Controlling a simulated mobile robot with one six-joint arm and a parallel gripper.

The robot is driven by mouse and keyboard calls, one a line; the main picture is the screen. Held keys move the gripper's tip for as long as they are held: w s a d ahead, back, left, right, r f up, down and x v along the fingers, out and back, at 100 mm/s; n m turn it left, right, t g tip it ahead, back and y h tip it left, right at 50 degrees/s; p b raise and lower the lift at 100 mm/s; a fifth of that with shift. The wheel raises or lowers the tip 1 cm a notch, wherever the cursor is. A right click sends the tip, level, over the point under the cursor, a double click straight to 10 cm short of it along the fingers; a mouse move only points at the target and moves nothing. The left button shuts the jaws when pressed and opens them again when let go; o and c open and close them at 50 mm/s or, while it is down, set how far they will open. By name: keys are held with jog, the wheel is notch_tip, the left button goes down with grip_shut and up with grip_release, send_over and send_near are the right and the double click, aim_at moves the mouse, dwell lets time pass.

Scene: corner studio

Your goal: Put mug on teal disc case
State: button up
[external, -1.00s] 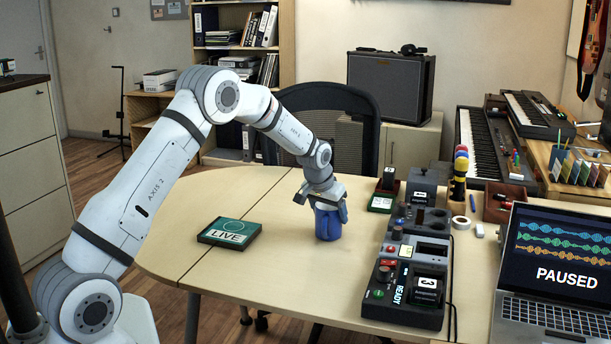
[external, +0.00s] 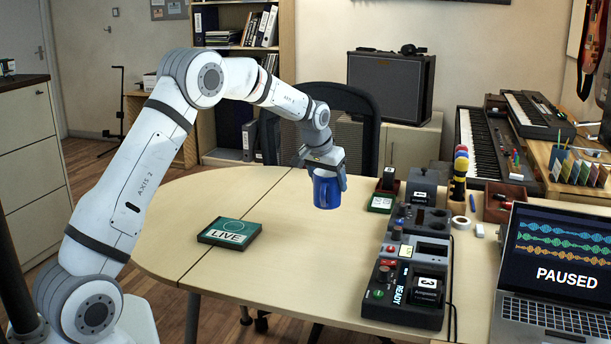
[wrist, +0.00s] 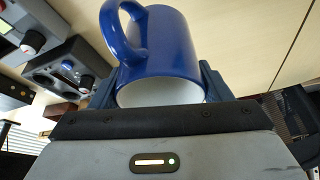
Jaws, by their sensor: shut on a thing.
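A blue mug (external: 326,191) is held in my gripper (external: 327,174), above the table and to the right of the teal disc case. In the wrist view the mug (wrist: 165,45) sits between the two fingers of my gripper (wrist: 155,85), with its handle at the upper left and its white inside showing. The teal disc case (external: 229,231), marked LIVE, lies flat on the table with nothing on it. The case does not show in the wrist view.
The wooden table (external: 280,285) is clear between the mug and the case. A dark control console (external: 405,290) stands to the right, with a laptop (external: 550,270) beyond it. A chair (external: 335,105) stands behind the table.

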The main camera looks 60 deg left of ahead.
jog(key=s+a+r+n+b, duration=0.25)
jog(key=s+a, duration=0.55)
jog(key=s, duration=0.4)
jog(key=y+b, duration=0.1)
jog(key=b, duration=0.1)
send_over(230, 229)
notch_tip(230, 229, down, 4)
jog(key=shift+n+g, duration=0.3)
jog(key=shift+n, duration=0.05)
jog(key=shift+f+b, duration=0.35)
jog(key=shift+f, duration=2.4)
jog(key=shift+f, duration=0.15)
jog(key=o, duration=1.2)
